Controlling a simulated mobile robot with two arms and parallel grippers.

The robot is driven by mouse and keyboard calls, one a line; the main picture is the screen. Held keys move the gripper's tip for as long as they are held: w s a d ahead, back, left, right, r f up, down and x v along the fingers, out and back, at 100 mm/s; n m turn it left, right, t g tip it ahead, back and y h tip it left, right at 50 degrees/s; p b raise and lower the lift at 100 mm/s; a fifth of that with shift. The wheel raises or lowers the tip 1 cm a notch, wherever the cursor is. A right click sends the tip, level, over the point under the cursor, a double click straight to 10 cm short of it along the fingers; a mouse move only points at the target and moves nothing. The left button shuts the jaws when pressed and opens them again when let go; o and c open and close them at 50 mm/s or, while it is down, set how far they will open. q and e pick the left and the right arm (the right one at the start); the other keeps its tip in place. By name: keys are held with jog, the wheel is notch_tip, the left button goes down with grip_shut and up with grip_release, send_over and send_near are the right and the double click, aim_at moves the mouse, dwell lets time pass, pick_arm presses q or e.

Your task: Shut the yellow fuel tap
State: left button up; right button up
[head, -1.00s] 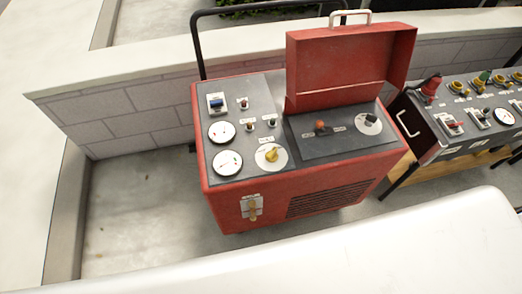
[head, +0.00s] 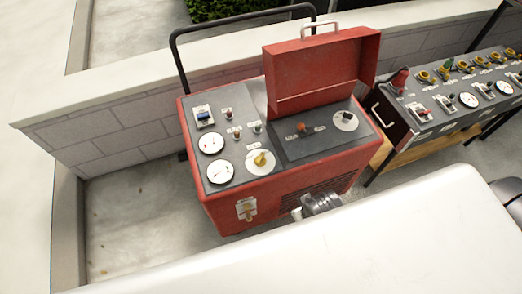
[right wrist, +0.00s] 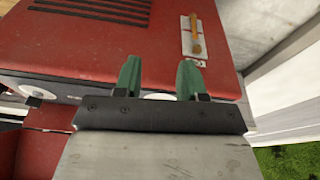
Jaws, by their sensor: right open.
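The yellow fuel tap (head: 247,209) is a small brass-yellow lever on a pale metal plate on the front face of the red generator (head: 275,201). It points down along the plate. The right wrist view also shows the tap (right wrist: 196,38), lying lengthwise on its plate, in the upper right. My right gripper (right wrist: 160,80) has two green fingers, spread apart with nothing between them. It is over the red casing, apart from the tap. In the head view only a grey part of my right arm shows, at the generator's front right; the fingertips are hidden. My left gripper is not in view.
The generator's top panel has a yellow knob (head: 260,159) on a white dial, gauges (head: 211,143) and switches. Its red lid (head: 320,72) stands open. A second control panel (head: 462,95) is at right. A low wall (head: 110,130) runs behind; a white surface (head: 300,255) fills the foreground.

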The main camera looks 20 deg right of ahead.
notch_tip(320, 180, up, 6)
jog(key=w+p, duration=0.1)
jog(key=w, duration=0.1)
jog(key=m+g+p, duration=0.2)
jog(key=m+g, duration=0.1)
jog(key=m, duration=0.7)
send_near(261, 155)
notch_tip(261, 155, down, 9)
jog(key=shift+s+f+b, duration=0.15)
jog(key=shift+f+b, duration=0.05)
jog(key=shift+b, duration=0.85)
jog(key=shift+c, duration=0.3)
grip_shut()
